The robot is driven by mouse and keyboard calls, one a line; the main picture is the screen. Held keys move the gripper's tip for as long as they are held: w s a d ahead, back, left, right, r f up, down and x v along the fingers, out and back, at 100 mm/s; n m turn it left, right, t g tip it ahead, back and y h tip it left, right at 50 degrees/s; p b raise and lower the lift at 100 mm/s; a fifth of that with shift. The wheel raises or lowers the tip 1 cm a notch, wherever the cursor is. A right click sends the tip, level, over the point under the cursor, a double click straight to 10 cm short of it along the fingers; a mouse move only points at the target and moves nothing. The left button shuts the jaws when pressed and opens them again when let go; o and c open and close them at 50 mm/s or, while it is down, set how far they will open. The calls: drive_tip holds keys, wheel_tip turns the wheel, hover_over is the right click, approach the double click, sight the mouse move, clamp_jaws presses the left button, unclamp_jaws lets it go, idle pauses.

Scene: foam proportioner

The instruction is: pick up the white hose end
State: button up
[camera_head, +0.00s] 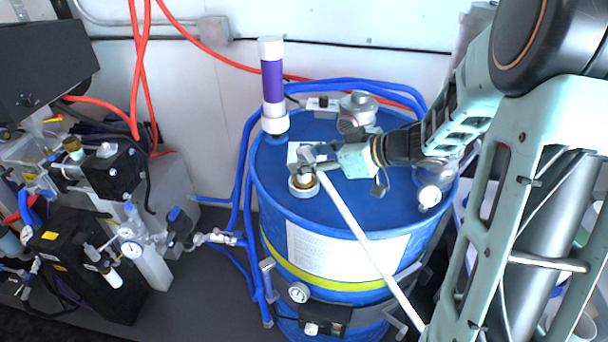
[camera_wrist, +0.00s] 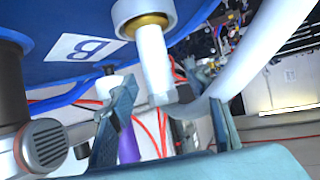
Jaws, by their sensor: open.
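The white hose (camera_head: 358,232) rises across the front of the blue drum (camera_head: 330,195) to a brass-ringed fitting (camera_head: 303,184) on the drum top. In the wrist view the white hose end (camera_wrist: 153,62) stands in this white fitting with a brass ring (camera_wrist: 144,20). It bends at a grey elbow into the curved hose (camera_wrist: 258,55). My gripper (camera_head: 310,158) is over the fitting at the hose end. In the wrist view my gripper (camera_wrist: 165,112) is open, with one finger on each side of the elbow. Contact with the hose cannot be told.
A purple and white cylinder (camera_head: 272,85) stands at the drum's back left. Blue hoses (camera_head: 243,170) run around the drum. Black equipment (camera_head: 90,260) stands at left.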

drive_tip(key=shift+w+a+f, duration=0.25)
drive_tip(key=shift+w+a, duration=0.05)
drive_tip(key=shift+a, duration=0.2)
clamp_jaws()
drive_tip(key=shift+r, duration=0.1)
